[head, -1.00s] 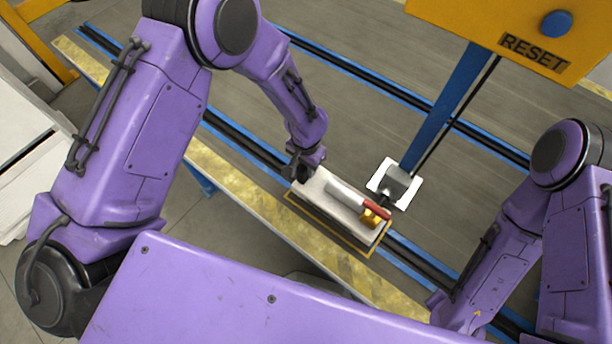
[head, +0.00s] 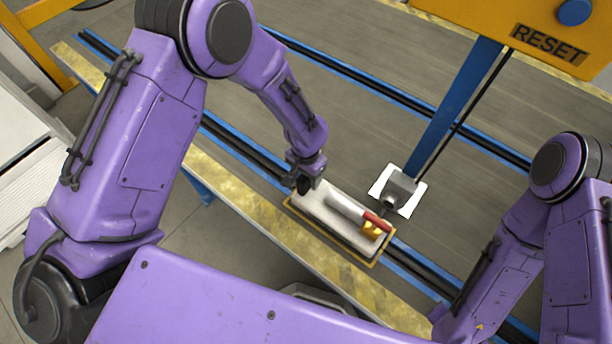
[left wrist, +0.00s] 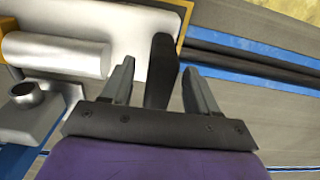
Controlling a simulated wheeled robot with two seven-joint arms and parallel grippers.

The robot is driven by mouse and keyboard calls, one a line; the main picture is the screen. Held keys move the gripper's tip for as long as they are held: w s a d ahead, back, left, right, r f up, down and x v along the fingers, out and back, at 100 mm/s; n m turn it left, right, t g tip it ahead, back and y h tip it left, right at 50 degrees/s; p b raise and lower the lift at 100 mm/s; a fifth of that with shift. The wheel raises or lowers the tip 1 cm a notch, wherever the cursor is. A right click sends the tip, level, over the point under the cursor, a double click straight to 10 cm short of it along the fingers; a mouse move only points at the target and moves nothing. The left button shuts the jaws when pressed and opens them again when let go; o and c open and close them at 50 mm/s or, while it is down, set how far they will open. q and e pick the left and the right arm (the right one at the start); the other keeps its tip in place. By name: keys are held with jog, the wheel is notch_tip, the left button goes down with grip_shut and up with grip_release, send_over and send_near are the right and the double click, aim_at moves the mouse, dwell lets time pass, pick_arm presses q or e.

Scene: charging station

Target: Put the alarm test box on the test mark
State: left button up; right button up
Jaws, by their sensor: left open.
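The alarm test box (head: 317,212), pale with a light cylinder, a red part and a yellow part on top, lies inside the yellow outline of the test mark (head: 330,240). In the left wrist view the box's pale top (left wrist: 135,25) and a corner of the mark's outline (left wrist: 187,14) show. My left gripper (head: 306,184) is at the box's left end. Its fingers (left wrist: 158,85) are open on either side of a dark upright grip, with a gap showing on both sides. My right arm is at the right, its gripper out of view.
A blue post (head: 453,108) carries a yellow RESET panel (head: 520,35) with a blue button (head: 574,11). A grey fitting (head: 397,189) on a white plate stands close beside the box. Blue-edged rails and a yellow worn strip (head: 228,195) run past it.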

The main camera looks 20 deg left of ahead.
pick_arm(q)
notch_tip(320, 180, up, 11)
jog(key=s+f, duration=0.1)
jog(key=f, duration=0.1)
jog(key=s+f+n, duration=0.1)
jog(key=f, duration=0.1)
jog(key=s+f+n+h, duration=0.1)
jog(key=f, duration=0.1)
jog(key=shift+a+p, duration=0.25)
jog(key=shift+p, duration=0.1)
jog(key=s+a+f+n, duration=0.1)
jog(key=f, duration=0.1)
jog(key=s+a+f+n, duration=0.1)
jog(key=s+f, duration=0.1)
jog(key=f, duration=0.1)
jog(key=s+a+f+n+t, duration=0.1)
jog(key=s+f, duration=0.1)
jog(key=shift+s+f+h, duration=0.15)
jog(key=shift+f+h, duration=0.05)
jog(key=shift+h, duration=0.1)
jog(key=s+a+f+n+t+y, duration=0.1)
jog(key=s+a+f+n+y, duration=0.1)
jog(key=s+a, duration=0.4)
jog(key=s+a+f+n+t+y, duration=0.1)
jog(key=s+a+f+n+y, duration=0.1)
jog(key=s+a, duration=0.5)
jog(key=shift+s+a+n+y, duration=0.3)
jog(key=shift+s+n+y, duration=0.2)
jog(key=shift+s+n, duration=0.6)
